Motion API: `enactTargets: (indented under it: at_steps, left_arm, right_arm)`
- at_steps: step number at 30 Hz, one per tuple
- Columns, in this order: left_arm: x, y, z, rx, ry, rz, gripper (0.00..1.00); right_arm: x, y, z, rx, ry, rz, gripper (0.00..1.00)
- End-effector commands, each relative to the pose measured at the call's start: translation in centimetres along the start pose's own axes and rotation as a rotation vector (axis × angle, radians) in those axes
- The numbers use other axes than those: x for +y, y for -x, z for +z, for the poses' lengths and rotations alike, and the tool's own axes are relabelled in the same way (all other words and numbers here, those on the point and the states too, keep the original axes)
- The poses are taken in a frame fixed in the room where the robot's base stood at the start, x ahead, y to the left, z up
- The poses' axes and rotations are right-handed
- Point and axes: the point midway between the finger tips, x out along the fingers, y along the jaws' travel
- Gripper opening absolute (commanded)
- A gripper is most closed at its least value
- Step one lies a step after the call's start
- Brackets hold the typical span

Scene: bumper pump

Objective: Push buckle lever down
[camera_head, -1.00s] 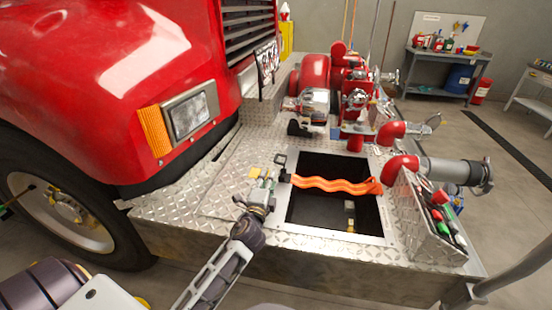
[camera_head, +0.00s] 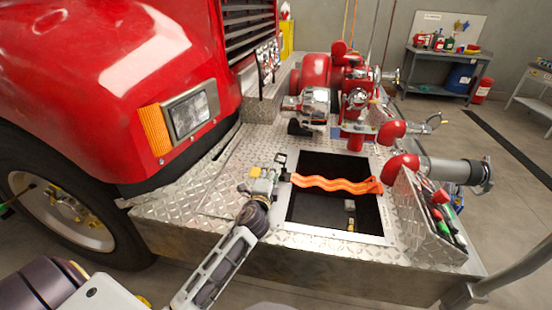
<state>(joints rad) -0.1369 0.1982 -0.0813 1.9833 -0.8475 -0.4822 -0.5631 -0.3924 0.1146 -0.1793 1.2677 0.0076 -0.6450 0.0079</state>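The buckle (camera_head: 280,159) is a small black piece on the left rim of the open compartment, at the left end of a wavy orange strap (camera_head: 335,184). The strap crosses the dark opening to its right rim. Its lever cannot be made out apart from the buckle at this size. My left gripper (camera_head: 274,172) is just below and left of the buckle, over the diamond plate. Its fingertips are close to the buckle; whether they touch I cannot tell, nor whether they are open or shut. My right gripper is out of view.
The compartment opening (camera_head: 320,222) has a flat metal rim in the bumper plate. A small grey and yellow fitting (camera_head: 350,213) shows inside it. Red pump pipes (camera_head: 357,115) stand behind, and a box of coloured handles (camera_head: 440,215) is at right. The red truck hood (camera_head: 110,80) rises at left.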

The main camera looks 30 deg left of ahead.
Motion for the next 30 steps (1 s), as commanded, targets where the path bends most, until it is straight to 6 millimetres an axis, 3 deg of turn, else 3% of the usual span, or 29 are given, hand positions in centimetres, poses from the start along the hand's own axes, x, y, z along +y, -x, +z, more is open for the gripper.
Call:
enactTargets:
  at_steps: [30]
  left_arm:
    - [0.0,-8.2,0.0,0.000,0.000,-0.001,0.33]
  right_arm:
    - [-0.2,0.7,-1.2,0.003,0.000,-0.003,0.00]
